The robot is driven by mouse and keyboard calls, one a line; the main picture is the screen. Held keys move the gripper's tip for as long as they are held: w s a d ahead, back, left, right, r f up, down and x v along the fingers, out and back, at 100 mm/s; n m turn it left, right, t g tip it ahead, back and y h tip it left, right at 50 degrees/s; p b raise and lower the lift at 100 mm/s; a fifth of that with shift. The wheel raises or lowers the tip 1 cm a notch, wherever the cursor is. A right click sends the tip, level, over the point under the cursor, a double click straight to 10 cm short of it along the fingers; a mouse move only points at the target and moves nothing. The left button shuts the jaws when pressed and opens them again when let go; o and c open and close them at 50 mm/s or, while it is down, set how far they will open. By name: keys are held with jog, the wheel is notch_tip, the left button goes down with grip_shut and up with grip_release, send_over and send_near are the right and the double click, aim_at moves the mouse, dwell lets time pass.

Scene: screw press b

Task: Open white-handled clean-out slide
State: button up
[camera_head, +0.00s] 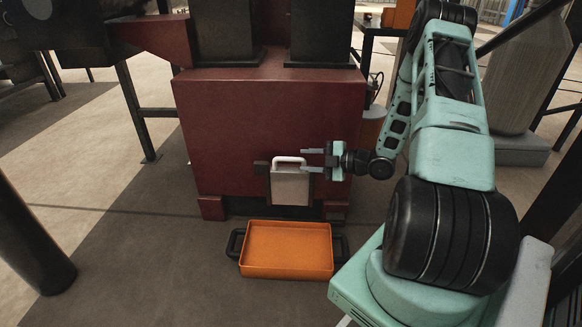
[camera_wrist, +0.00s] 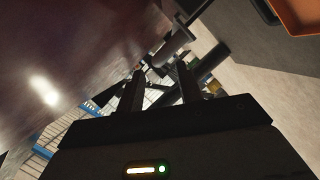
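The clean-out slide (camera_head: 290,188) is a pale grey plate low on the front of the dark red press. Its white handle (camera_head: 289,159) is a bar along the plate's top edge. The slide stands upright against the press front. My gripper (camera_head: 303,160) is just right of the handle, its two fingers pointing left, one above and one below the handle's height. In the wrist view my gripper (camera_wrist: 160,76) is open with a gap between its fingers. I see no handle held there. Whether the fingertips overlap the handle in depth, I cannot tell.
An orange tray (camera_head: 287,248) with dark side handles sits on the floor below the slide; its edge shows in the wrist view (camera_wrist: 302,12). The press body (camera_head: 270,120) rises behind. A dark post (camera_head: 28,240) stands at left. Floor left of the tray is clear.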

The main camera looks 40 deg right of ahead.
aim_at(298, 161)
jog(key=b+x, duration=0.1)
jog(key=x, duration=0.3)
jog(key=shift+w+a+f+b, duration=0.1)
jog(key=shift+w+f+b, duration=0.15)
jog(key=shift+b, duration=0.15)
jog(key=shift+x, duration=0.75)
jog(key=shift+r, duration=0.25)
grip_shut()
